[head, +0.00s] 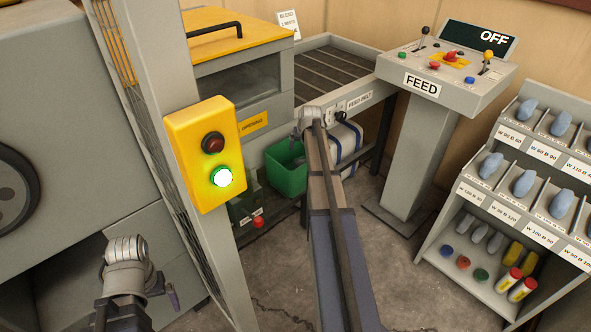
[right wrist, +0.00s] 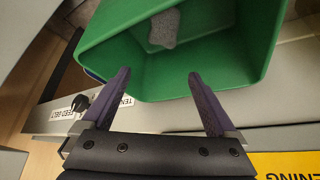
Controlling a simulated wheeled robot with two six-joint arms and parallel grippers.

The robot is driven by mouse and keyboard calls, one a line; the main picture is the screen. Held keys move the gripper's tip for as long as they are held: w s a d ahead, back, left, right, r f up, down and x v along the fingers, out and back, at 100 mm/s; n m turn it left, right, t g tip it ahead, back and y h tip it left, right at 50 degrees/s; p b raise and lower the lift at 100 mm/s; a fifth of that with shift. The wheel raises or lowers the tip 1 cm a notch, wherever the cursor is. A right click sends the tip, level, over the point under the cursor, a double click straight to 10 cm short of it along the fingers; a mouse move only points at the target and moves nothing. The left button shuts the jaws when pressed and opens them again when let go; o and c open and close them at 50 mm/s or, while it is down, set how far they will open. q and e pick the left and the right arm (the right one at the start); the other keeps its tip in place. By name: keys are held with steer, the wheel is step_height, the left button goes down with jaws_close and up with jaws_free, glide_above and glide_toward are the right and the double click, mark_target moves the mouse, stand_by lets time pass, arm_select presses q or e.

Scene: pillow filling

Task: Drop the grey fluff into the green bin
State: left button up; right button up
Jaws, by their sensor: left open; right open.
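The green bin (head: 287,178) stands below the feed belt in the head view, partly behind my right arm. In the right wrist view the bin (right wrist: 225,72) fills the upper middle with its mouth toward the camera. The grey fluff (right wrist: 164,28) shows inside the bin's outline; whether it rests on the bottom I cannot tell. My right gripper (right wrist: 158,74) is open and empty at the bin's mouth, its purple fingers apart and clear of the fluff. My left gripper (head: 172,297) is low at the left, mostly hidden, with no fluff seen near it.
A yellow button box (head: 213,183) with a lit green button is mounted on a post at the left. The feed console (head: 430,80) reads OFF. A rack (head: 480,215) with blue rolls and small items stands at the right. Floor is clear between console and rack.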

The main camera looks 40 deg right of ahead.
steer(key=shift+r, duration=0.15)
steer(key=p+v, duration=0.6)
steer(key=v, duration=0.1)
steer(key=shift+s+r+p, duration=0.25)
steer(key=shift+p, duration=0.15)
steer(key=shift+a+f, duration=0.1)
steer(key=b+x, duration=0.7)
steer(key=x, duration=0.1)
steer(key=shift+r+p, duration=0.7)
steer(key=shift+r, duration=0.1)
steer(key=shift+f, duration=0.1)
